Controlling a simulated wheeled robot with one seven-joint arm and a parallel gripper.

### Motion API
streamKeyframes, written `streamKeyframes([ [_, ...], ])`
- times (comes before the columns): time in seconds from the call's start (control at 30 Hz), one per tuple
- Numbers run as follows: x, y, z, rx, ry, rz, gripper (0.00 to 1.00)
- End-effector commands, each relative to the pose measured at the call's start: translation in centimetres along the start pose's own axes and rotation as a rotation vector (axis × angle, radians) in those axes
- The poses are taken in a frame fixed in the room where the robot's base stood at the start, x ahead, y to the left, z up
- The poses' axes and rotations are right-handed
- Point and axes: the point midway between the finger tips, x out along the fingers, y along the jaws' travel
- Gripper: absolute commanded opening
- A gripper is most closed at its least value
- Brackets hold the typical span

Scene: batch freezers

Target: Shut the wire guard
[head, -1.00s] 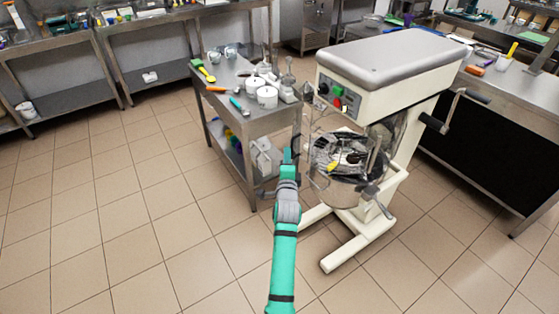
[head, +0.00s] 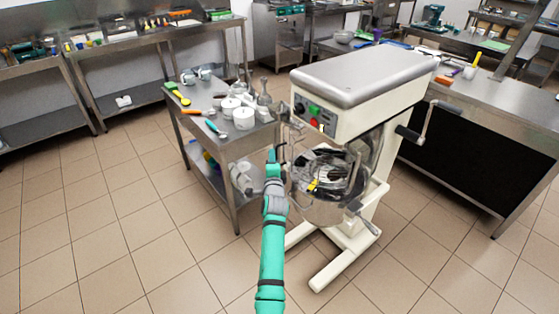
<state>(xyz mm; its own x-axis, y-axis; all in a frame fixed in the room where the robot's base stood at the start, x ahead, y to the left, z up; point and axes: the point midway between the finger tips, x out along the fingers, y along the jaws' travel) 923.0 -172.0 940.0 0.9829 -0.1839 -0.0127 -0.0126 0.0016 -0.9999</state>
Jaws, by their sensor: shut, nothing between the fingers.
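The cream planetary mixer (head: 362,88) stands right of centre with a steel bowl (head: 325,208) under its grey-topped head. The wire guard (head: 287,128) shows as thin wires at the left of the bowl, below the front of the head. It appears swung out to the side, leaving the bowl's front and top uncovered. My teal arm reaches up from the bottom, and my gripper (head: 271,156) is shut and empty just left of the bowl, close to the guard's wires. I cannot tell whether it touches them.
A steel side table (head: 243,142) with white pots (head: 243,118) and utensils stands close left of my gripper. The mixer's crank (head: 430,125) sticks out to the right, and its cream foot (head: 335,268) runs along the floor. A steel counter (head: 490,120) is at the right. Tiled floor is clear at left.

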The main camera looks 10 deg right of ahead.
Motion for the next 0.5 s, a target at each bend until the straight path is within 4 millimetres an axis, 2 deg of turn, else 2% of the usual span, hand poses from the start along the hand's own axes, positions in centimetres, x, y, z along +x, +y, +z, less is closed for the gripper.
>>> streamKeyframes([
  [0.5,0.39,0.03,0.57,0.001,-0.009,0.0,0.0],
])
